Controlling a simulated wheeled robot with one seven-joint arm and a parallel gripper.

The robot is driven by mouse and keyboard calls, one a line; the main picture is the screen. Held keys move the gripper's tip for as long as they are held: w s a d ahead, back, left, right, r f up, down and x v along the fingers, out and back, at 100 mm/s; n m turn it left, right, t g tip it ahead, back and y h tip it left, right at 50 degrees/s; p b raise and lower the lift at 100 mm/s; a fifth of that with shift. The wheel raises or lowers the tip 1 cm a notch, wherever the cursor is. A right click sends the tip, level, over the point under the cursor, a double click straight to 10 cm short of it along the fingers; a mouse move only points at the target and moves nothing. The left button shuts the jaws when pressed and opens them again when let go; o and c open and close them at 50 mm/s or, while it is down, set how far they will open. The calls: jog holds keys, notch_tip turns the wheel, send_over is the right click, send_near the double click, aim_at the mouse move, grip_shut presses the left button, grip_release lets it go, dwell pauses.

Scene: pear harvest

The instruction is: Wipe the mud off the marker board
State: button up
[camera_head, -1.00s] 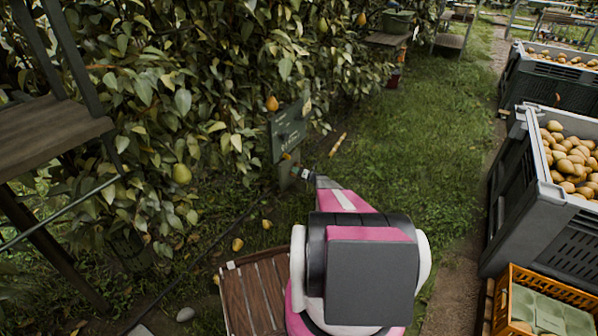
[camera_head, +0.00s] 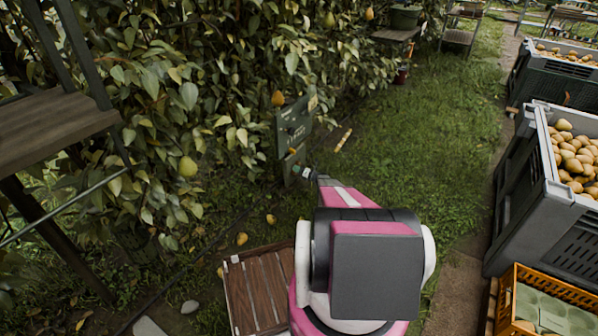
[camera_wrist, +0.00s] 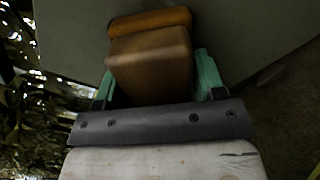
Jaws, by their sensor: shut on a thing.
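The marker board (camera_head: 293,128) is a dark grey-green panel with small pale markings, on a post beside the hedge in the head view. Any mud on it is too small to make out for sure. My gripper (camera_head: 307,174) is low in front of the board's post in the head view. In the wrist view my gripper (camera_wrist: 153,82) is shut on a brown wooden block (camera_wrist: 150,58) with an orange pad (camera_wrist: 149,21) at its far end. A plain grey-green surface (camera_wrist: 235,30) fills the view behind the pad. I cannot tell whether the pad touches it.
A slatted wooden crate (camera_head: 255,292) stands left of my arm. Grey bins of pears (camera_head: 545,190) and an orange crate (camera_head: 515,300) line the right. A wooden ladder or stand (camera_head: 60,130) is at the left. Open grass (camera_head: 420,130) lies right of the board.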

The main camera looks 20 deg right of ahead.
aim_at(301, 161)
jog(key=shift+r, duration=0.3)
jog(key=shift+w+d, duration=1.2)
jog(key=shift+d, duration=0.25)
jog(key=shift+w+d, duration=0.65)
jog(key=shift+d, duration=0.25)
jog(key=shift+w+d, duration=0.65)
jog(key=shift+d, duration=0.25)
jog(key=shift+a, duration=0.1)
jog(key=shift+s+a, duration=0.65)
jog(key=shift+a, duration=0.15)
jog(key=shift+s+a, duration=0.6)
jog(key=shift+a, duration=0.2)
jog(key=shift+s+a, duration=1.35)
jog(key=shift+a, duration=0.1)
